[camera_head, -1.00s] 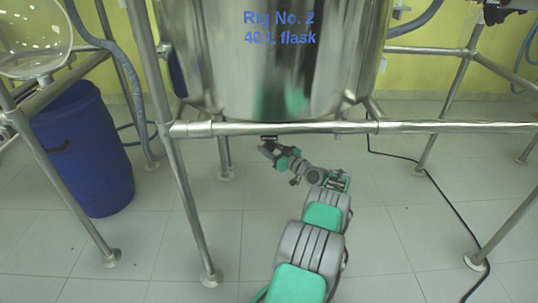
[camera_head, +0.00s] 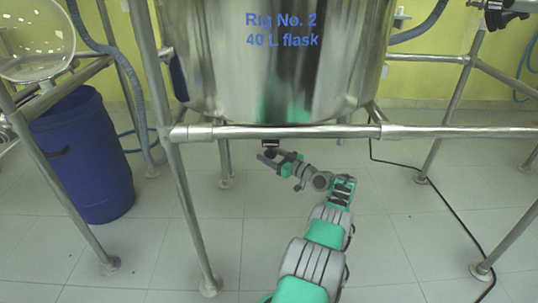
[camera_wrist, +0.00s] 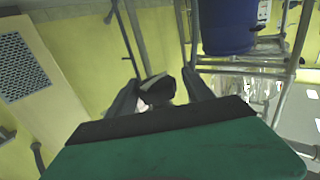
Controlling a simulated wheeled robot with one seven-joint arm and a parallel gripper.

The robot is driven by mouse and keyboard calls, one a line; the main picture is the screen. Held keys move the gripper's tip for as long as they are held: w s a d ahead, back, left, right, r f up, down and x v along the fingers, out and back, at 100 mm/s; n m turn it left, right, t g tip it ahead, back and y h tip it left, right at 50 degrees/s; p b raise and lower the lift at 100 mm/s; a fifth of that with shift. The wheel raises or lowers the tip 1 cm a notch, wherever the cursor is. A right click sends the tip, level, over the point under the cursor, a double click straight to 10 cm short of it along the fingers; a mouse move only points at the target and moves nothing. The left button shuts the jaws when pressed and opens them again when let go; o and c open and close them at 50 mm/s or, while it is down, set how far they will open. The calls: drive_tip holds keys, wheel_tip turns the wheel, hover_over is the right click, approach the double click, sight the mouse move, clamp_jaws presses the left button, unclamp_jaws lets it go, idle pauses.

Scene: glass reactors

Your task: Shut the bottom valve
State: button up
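The steel vessel (camera_head: 285,75) marked "Rig No. 2, 40 L flask" stands above a horizontal frame rail. A small dark part (camera_head: 270,143), apparently the bottom valve's handle, shows just under that rail. My gripper (camera_head: 266,158) is just below it, reaching in from the lower right. In the wrist view, my gripper (camera_wrist: 158,92) has its two fingers apart, with a dark, rounded piece (camera_wrist: 157,87) showing between them. Gaps appear on both sides of this piece, and I cannot tell whether a finger touches it. The valve body is hidden behind the rail.
The front rail (camera_head: 290,131) crosses above my gripper, and a steel leg (camera_head: 185,205) stands to its left. A blue barrel (camera_head: 85,160) is at the left. A black cable (camera_head: 430,185) lies on the right floor.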

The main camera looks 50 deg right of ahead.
sight(275, 157)
drive_tip(key=s, duration=0.7)
drive_tip(key=shift+s+d+f, duration=0.1)
drive_tip(key=shift+d, duration=0.15)
drive_tip(key=shift+s, duration=0.35)
